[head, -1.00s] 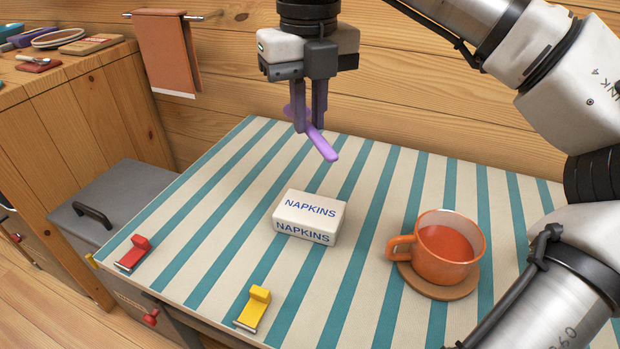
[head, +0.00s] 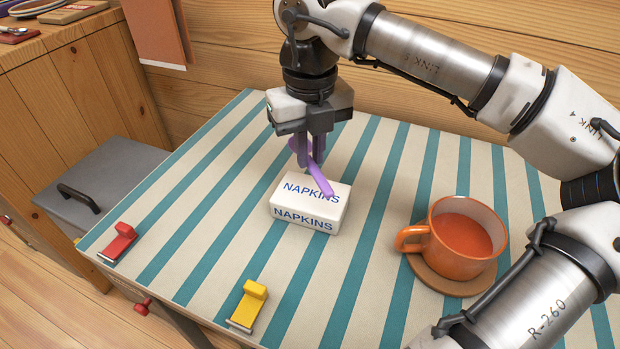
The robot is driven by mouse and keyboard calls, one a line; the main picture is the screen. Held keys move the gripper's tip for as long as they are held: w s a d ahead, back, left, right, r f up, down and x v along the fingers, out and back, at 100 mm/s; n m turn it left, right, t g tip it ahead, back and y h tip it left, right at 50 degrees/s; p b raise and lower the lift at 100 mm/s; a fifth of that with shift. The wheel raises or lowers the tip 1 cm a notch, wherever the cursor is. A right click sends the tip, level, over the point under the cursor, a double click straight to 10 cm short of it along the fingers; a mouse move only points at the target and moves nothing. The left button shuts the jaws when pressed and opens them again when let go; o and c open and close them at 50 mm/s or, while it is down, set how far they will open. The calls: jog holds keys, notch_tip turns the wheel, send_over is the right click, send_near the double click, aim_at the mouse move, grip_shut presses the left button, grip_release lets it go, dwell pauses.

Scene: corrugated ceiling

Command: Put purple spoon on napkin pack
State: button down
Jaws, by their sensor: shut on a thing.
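My gripper (head: 308,160) is shut on the purple spoon (head: 321,181), low over the back part of the napkin pack. The spoon slants down to the right, its handle end in front of the printed word on the pack's top. I cannot tell whether the spoon touches the pack. The white napkin pack (head: 283,200) with blue "NAPKINS" lettering lies flat on the striped table. The spoon's other end is partly hidden by the fingers.
An orange cup (head: 460,240) of red liquid stands on a brown coaster (head: 430,281) at right. A yellow clip (head: 249,304) and a red clip (head: 119,243) sit at the front edge of the striped table (head: 215,200). A grey bin (head: 105,180) stands at left.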

aim_at(310, 191)
jog(key=shift+f+b, duration=0.35)
jog(key=shift+f, duration=2.5)
jog(key=shift+f, duration=0.15)
jog(key=c, duration=1.4)
grip_release()
jog(key=shift+c, duration=0.2)
notch_tip(310, 191, up, 12)
jog(key=shift+r+p, duration=0.15)
jog(key=shift+p, duration=0.75)
